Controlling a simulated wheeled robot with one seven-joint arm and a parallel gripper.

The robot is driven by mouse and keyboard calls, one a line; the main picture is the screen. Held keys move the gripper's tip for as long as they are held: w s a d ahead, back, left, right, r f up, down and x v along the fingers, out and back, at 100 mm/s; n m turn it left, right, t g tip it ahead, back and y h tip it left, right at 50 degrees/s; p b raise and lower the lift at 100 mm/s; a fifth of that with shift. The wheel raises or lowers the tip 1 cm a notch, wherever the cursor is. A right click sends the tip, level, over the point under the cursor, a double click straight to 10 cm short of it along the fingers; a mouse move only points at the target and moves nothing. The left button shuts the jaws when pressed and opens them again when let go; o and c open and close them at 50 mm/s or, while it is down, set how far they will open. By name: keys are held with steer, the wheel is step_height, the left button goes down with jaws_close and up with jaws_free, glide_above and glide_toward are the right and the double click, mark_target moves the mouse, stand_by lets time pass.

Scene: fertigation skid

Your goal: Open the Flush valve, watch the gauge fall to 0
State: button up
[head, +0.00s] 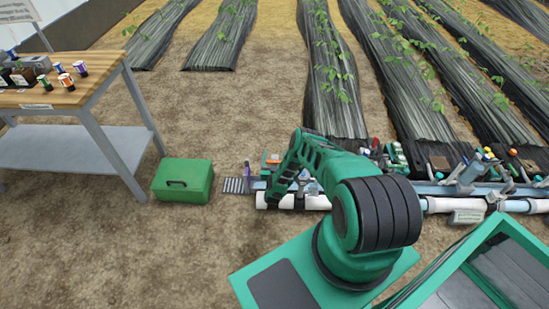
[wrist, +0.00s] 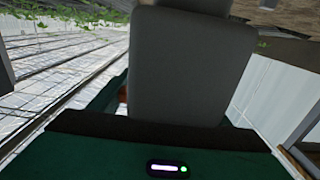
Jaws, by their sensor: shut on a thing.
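My gripper (wrist: 182,62) shows in the wrist view as a large grey block above its green housing. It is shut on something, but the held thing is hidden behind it. A small orange-brown patch (wrist: 122,94) shows at its left edge; I cannot tell what it is. In the head view my green arm reaches down to the left end of the skid's white pipe (head: 312,202) and covers much of that end. A small orange part (head: 272,161) stands just left of the arm there. I cannot single out the Flush valve or read any gauge.
A green box (head: 183,181) sits on the soil left of the skid, beside a wood-topped bench (head: 62,97) holding small items. More pipe and fittings (head: 465,185) run to the right. Dark-covered plant rows (head: 335,100) lie behind. Bare soil is open at front left.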

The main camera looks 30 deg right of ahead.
steer(key=shift+a+n+y, duration=0.1)
steer(key=shift+n+y, duration=0.2)
steer(key=shift+y, duration=0.1)
steer(key=n+y, duration=0.1)
steer(key=n+t+y, duration=0.1)
steer(key=a+n+t+y, duration=0.1)
steer(key=y, duration=0.1)
steer(key=shift+w, duration=0.25)
steer(key=shift+a+n+t+y, duration=0.25)
steer(key=shift+n+y, duration=0.3)
steer(key=shift+y, duration=0.35)
steer(key=shift+a+n+t+y, duration=0.1)
steer(key=shift+n+t+y, duration=0.15)
steer(key=shift+n+y, duration=0.5)
steer(key=shift+y, duration=0.35)
steer(key=shift+d, duration=0.1)
steer(key=o, duration=1.1)
steer(key=shift+c, duration=0.2)
steer(key=shift+w+r, duration=0.1)
step_height(320, 180, up, 4)
steer(key=s+a+r, duration=0.3)
steer(key=a+r, duration=0.3)
steer(key=a, duration=0.5)
steer(key=shift+a+r, duration=0.2)
steer(key=shift+r, duration=0.1)
